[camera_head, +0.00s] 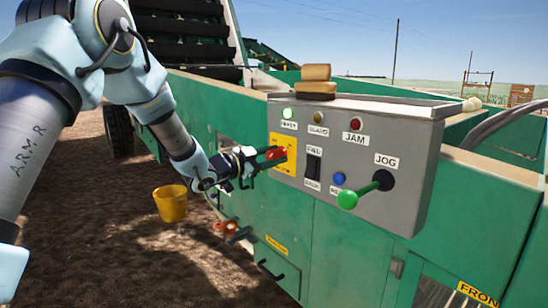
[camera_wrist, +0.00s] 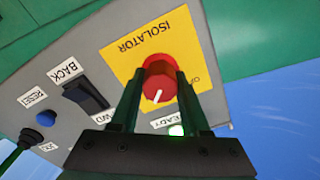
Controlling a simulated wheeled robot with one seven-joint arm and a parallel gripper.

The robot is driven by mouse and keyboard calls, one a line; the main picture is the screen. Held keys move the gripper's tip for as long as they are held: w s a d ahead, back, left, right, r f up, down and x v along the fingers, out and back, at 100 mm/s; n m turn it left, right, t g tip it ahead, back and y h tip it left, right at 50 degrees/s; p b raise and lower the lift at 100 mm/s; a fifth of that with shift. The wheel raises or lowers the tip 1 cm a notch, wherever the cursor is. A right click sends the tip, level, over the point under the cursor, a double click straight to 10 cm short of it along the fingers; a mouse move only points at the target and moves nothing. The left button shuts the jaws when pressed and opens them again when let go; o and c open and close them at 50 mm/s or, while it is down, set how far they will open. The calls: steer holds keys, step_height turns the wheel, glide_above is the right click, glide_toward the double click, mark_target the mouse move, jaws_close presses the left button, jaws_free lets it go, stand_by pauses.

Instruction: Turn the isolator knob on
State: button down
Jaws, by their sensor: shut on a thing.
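The isolator knob is red with a white pointer line and sits on a yellow plate on the grey control panel. In the wrist view the knob (camera_wrist: 159,76) shows between my two fingers, and the plate (camera_wrist: 180,40) reads ISOLATOR, upside down there. In the head view the knob (camera_head: 275,153) is at the panel's left side, partly covered by my gripper (camera_head: 262,158). My gripper is shut on the knob in the wrist view (camera_wrist: 160,100). The pointer line slants toward the lower left in the wrist view. The plate's smaller words are partly hidden by my fingers.
A green READY lamp (camera_head: 287,113) is lit. The panel (camera_head: 408,140) also has a black FWD/BACK rocker (camera_head: 313,167), a blue RESET button (camera_head: 339,179) and a protruding green JOG lever (camera_head: 348,199). A yellow bucket (camera_head: 171,204) stands on the ground at left.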

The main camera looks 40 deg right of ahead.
steer(key=shift+c, duration=1.9)
jaws_free()
steer(key=a, duration=1.1)
steer(key=shift+w+b, duration=0.35)
steer(key=shift+b, duration=0.05)
steer(key=shift+d, duration=0.1)
